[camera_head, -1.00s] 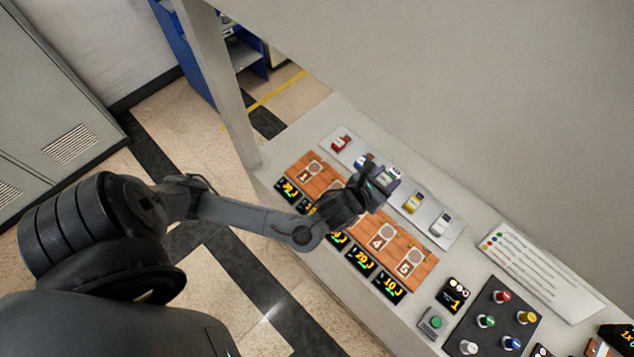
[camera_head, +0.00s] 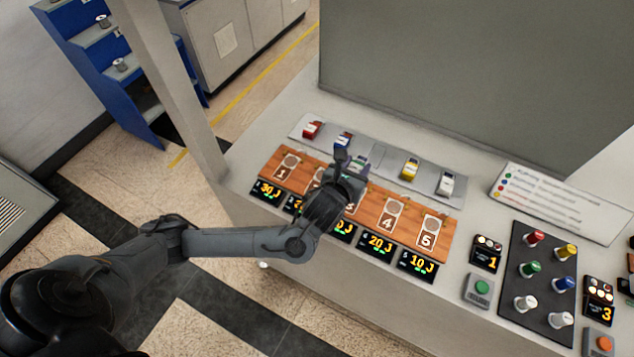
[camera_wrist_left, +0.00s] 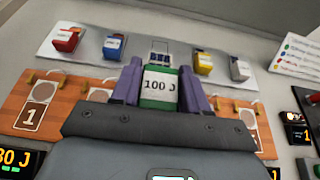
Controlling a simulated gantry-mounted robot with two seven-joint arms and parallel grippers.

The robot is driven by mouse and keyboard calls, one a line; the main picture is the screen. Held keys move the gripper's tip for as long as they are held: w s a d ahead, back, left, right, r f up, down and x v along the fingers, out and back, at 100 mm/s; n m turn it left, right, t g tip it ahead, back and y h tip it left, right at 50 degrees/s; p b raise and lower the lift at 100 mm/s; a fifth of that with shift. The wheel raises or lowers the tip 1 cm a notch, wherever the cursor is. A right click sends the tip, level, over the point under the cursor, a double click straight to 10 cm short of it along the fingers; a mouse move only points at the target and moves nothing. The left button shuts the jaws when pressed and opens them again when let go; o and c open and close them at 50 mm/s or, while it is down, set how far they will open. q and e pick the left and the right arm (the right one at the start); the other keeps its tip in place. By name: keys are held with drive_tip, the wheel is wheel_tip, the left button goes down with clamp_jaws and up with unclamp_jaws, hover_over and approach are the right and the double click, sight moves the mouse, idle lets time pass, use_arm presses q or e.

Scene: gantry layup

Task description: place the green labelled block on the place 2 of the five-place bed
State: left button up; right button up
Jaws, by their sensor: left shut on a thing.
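My left gripper (camera_head: 355,165) is shut on the green block (camera_wrist_left: 160,103), which carries a white "100 J" label. In the left wrist view the purple fingers (camera_wrist_left: 160,90) flank the block, and its label faces the camera. In the head view the gripper hides most of the block. The orange wooden five-place bed (camera_head: 372,207) lies below, with numbered places. The gripper and wrist hang over its middle and partly cover place 2 (camera_head: 315,178) and place 3. Place 1, place 4 and place 5 look empty. My right gripper is not in view.
A grey tray (camera_head: 387,168) behind the bed holds a red block (camera_head: 312,129), a blue block (camera_head: 343,140), a yellow block (camera_head: 410,167) and a white block (camera_head: 446,183). Lit displays (camera_head: 380,243) line the bed's front. A dark button panel (camera_head: 541,270) stands at right.

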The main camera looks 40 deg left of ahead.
use_arm(q)
hover_over(316, 186)
wheel_tip(316, 186, down, 6)
drive_tip(key=shift+f, duration=2.1)
drive_tip(key=shift+f, duration=0.1)
drive_tip(key=shift+f, duration=0.45)
drive_tip(key=o, duration=1.1)
